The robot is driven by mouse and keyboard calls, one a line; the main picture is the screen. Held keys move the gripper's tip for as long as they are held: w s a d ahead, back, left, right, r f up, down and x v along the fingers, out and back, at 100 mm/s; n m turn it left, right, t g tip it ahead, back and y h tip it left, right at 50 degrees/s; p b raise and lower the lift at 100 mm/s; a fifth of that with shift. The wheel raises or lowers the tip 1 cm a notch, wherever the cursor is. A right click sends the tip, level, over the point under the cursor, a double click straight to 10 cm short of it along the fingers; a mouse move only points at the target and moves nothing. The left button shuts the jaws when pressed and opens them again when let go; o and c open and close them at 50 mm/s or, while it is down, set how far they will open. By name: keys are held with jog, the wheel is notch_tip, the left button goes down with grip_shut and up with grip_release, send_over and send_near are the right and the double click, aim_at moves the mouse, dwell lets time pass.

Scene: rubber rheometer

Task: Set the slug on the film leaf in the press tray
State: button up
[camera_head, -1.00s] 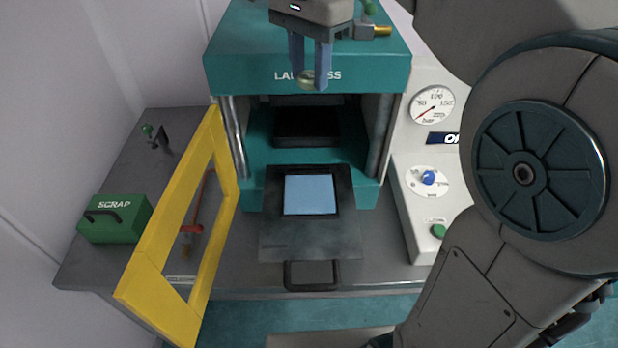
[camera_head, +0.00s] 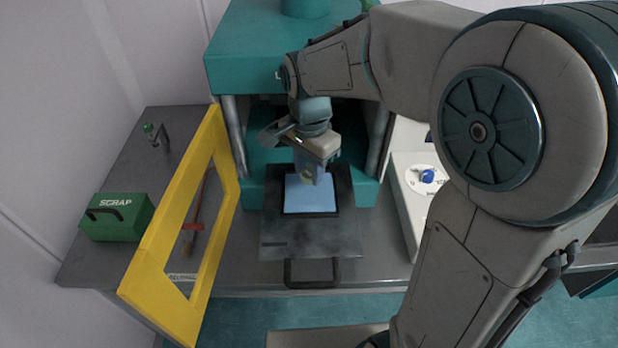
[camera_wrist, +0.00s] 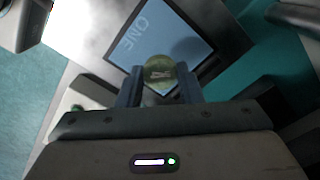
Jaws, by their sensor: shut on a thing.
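The slug (camera_wrist: 160,73) is a small, round, yellowish-green piece held between the two fingers of my gripper (camera_wrist: 159,88) in the wrist view. In the head view my gripper (camera_head: 311,176) is over the back part of the film leaf, and the slug (camera_head: 308,177) shows faintly between its fingers. The film leaf (camera_head: 310,200) is a light blue square lying in the dark press tray (camera_head: 312,238). It also shows in the wrist view (camera_wrist: 150,38) with lettering on it. Whether the slug touches the film leaf I cannot tell.
The teal press (camera_head: 245,60) stands behind the tray, with metal columns (camera_head: 234,130) at each side. A yellow guard frame (camera_head: 160,245) stands open at the left. A green scrap box (camera_head: 117,217) is farther left. A control box with a blue knob (camera_head: 426,176) is at the right.

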aim_at(309, 173)
jog(key=shift+f, duration=1.85)
jog(key=shift+f, duration=0.1)
jog(key=shift+f, duration=0.2)
jog(key=o, duration=0.9)
jog(key=shift+r, duration=0.15)
jog(key=shift+o, duration=0.2)
